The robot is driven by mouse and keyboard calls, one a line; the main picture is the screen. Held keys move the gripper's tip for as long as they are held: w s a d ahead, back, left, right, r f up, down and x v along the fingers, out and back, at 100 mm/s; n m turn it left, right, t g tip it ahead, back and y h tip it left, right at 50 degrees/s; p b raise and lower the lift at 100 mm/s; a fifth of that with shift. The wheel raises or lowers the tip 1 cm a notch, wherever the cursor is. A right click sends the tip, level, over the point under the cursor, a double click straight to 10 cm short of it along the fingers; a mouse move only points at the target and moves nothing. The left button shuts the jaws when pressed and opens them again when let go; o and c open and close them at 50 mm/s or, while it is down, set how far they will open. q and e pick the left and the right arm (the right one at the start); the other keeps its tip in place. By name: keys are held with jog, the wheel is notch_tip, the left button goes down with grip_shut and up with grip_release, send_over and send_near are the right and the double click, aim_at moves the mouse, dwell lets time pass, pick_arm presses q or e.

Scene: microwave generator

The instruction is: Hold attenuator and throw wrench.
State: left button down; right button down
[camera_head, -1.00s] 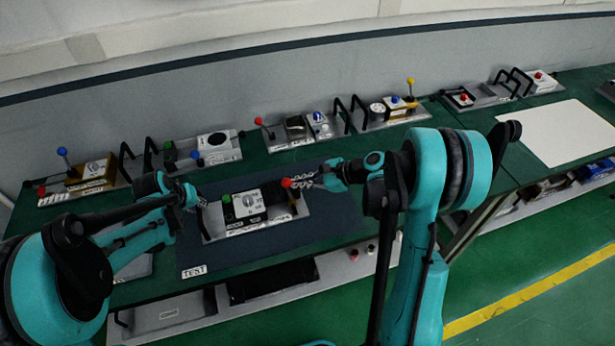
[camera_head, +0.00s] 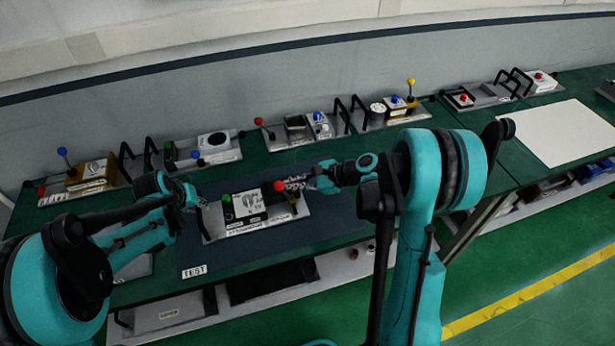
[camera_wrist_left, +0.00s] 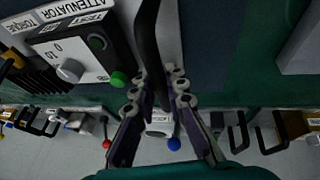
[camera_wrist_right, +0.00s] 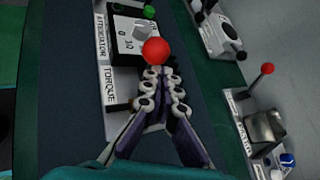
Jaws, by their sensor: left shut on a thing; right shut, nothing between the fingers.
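The attenuator (camera_head: 228,232) is a metal plate on the dark TEST mat, carrying a white-and-black dial box with a green knob. Its ATTENUATOR label shows in the left wrist view (camera_wrist_left: 88,10). My left gripper (camera_head: 199,203) is shut on the black handle (camera_wrist_left: 149,35) at the plate's left end. The wrench lever, at the plate's right end by the TORQUE label (camera_wrist_right: 107,86), ends in a red ball (camera_head: 280,186). My right gripper (camera_head: 290,184) is shut and empty, its fingertips right by this ball (camera_wrist_right: 156,51). Touch is unclear; the lever's shaft is mostly hidden.
Several similar plates with levers and handles line the bench's back, including one with a blue ball (camera_head: 62,152) and one with a yellow ball (camera_head: 410,81). A white sheet (camera_head: 560,132) lies far right. A shelf (camera_head: 335,268) runs below the front edge. Bare mat surrounds the attenuator.

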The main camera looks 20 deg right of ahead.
pick_arm(q)
jog(key=shift+d, duration=0.2)
pick_arm(e)
jog(key=shift+a, duration=0.5)
pick_arm(q)
jog(key=shift+a, duration=0.15)
pick_arm(e)
jog(key=shift+d+r, duration=0.35)
jog(key=shift+r, duration=0.35)
jog(key=shift+d+r, duration=0.4)
jog(key=shift+r, duration=0.25)
jog(key=shift+d+r, duration=0.35)
jog(key=shift+r, duration=0.35)
jog(key=v, duration=1.2)
pick_arm(q)
jog(key=c, duration=1.5)
grip_release()
jog(key=shift+o, duration=0.2)
